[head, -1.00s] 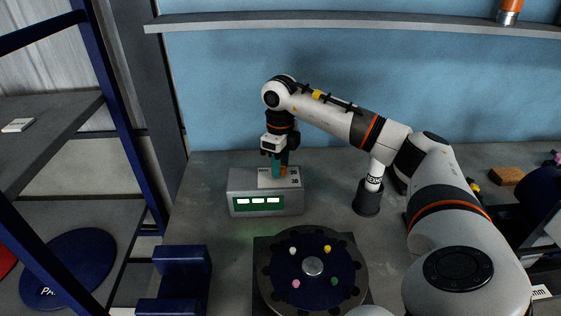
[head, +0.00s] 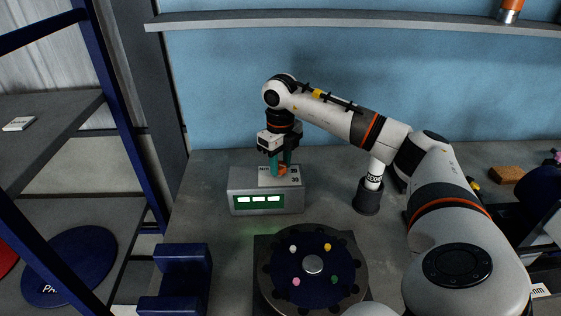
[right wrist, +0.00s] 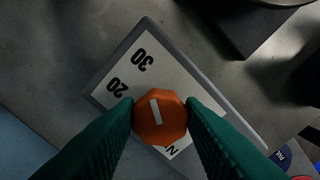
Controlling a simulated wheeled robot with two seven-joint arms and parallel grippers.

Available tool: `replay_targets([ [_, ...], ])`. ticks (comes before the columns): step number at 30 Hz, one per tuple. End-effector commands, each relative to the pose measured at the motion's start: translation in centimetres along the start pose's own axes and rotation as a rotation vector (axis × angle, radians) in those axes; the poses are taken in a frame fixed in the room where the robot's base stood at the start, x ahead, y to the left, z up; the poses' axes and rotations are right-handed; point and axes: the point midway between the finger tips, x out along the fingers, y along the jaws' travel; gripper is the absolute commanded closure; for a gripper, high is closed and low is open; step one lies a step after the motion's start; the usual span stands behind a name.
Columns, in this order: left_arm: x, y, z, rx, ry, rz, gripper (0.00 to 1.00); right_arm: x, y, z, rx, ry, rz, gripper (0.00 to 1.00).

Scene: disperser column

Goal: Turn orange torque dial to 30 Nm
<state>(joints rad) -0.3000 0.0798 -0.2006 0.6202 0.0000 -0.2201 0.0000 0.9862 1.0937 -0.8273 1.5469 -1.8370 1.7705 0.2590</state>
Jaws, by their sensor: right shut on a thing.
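The orange torque dial (right wrist: 160,120) sits on top of a grey box (head: 240,181) with a lit green display (head: 258,201). A pale scale plate (right wrist: 128,76) on the box carries the numbers 20 and 30. In the right wrist view, the dial's white mark lies along a line that runs roughly toward the 30. My right gripper (right wrist: 161,118) is shut on the dial, with one green finger touching each side. In the head view, the dial (head: 283,170) shows partly between the fingers. The fingers hide the lower part of the plate. My left gripper is not in view.
A dark round disc (head: 292,269) with several coloured pegs stands in front of the box. A blue block-like fixture (head: 180,272) is at the front left. A shelf (head: 350,27) runs along the back wall.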

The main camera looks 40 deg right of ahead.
Motion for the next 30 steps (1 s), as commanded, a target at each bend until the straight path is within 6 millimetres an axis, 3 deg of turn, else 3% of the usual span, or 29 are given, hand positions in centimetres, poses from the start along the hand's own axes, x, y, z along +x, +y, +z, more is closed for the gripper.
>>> replay_targets([
  [2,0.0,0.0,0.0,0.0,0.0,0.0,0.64,-0.2,0.1,-0.1,0.004,0.005,0.001,0.88],
  [3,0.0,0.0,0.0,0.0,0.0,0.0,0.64,-0.2,0.1,-0.1,0.004,0.005,0.001,0.58],
  [6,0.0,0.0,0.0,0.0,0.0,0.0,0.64,-0.1,0.1,-0.1,0.003,0.004,0.001,0.43],
  [17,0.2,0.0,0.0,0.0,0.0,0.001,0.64,-0.5,0.0,-0.1,0.0,0.004,0.0,0.43],
  [23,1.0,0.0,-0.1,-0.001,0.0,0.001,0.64,-3.7,0.0,-0.2,0.0,0.008,0.0,0.43],
  [30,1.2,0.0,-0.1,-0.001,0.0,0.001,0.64,-9.2,0.1,-0.1,0.001,0.008,0.001,0.43],
])
